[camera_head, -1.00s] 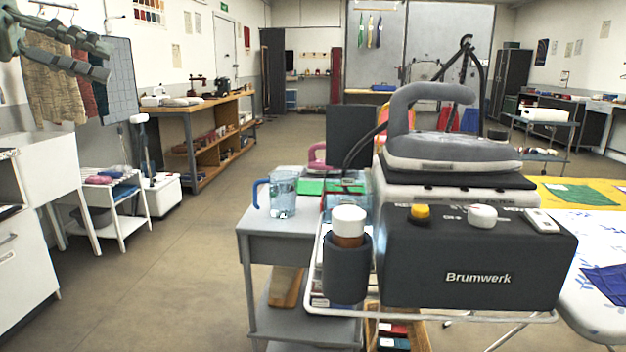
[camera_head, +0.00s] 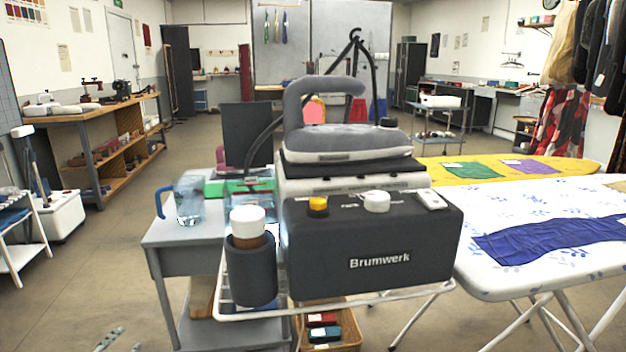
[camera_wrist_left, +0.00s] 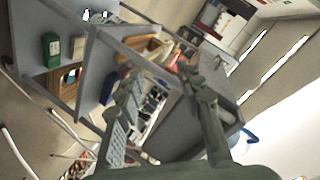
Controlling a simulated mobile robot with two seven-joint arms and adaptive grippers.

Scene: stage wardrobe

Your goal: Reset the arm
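My left gripper (camera_head: 128,338) shows only as two fingertips at the bottom left edge of the head view, low over the floor and left of the grey trolley (camera_head: 180,262). In the left wrist view, its two fingers (camera_wrist_left: 162,82) stand well apart with nothing held between them. Behind them in that view are grey shelving and several small items, with a clear gap to the fingers as far as I can tell. The rest of my left arm is out of the head view. My right gripper is in neither view.
The Brumwerk steam station (camera_head: 375,245) with its iron (camera_head: 345,140) stands close in front. A clear jug (camera_head: 190,203) is on the trolley. An ironing board (camera_head: 490,285) with blue cloth (camera_head: 550,238) is at right. Floor at left is open.

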